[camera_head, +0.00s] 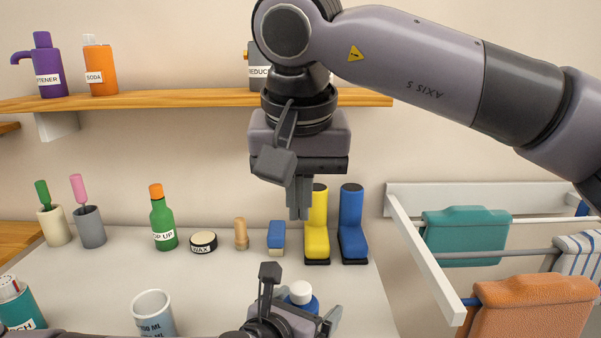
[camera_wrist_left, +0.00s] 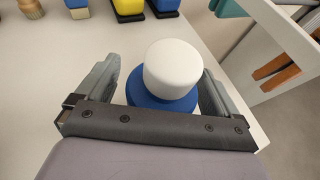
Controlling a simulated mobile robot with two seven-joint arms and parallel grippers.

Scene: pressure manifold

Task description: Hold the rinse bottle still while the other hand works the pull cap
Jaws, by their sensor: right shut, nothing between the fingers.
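The rinse bottle (camera_head: 301,297) is blue with a white pull cap (camera_head: 301,291); it stands upright at the front of the counter, its lower part hidden behind my left gripper. In the left wrist view the white cap (camera_wrist_left: 172,67) and blue shoulder (camera_wrist_left: 162,100) lie between the fingers. My left gripper (camera_wrist_left: 160,88) is open around the bottle, with a narrow gap at the left finger; contact on the right is unclear. My right gripper (camera_head: 299,215) is shut and empty, pointing down well above the bottle.
Behind stand a green bottle (camera_head: 163,222), wax tin (camera_head: 203,242), brush (camera_head: 241,234), blue block (camera_head: 277,234), and yellow (camera_head: 317,232) and blue (camera_head: 352,229) boot-shaped things. A measuring cup (camera_head: 153,312) stands left. A towel rack (camera_head: 425,260) borders the right.

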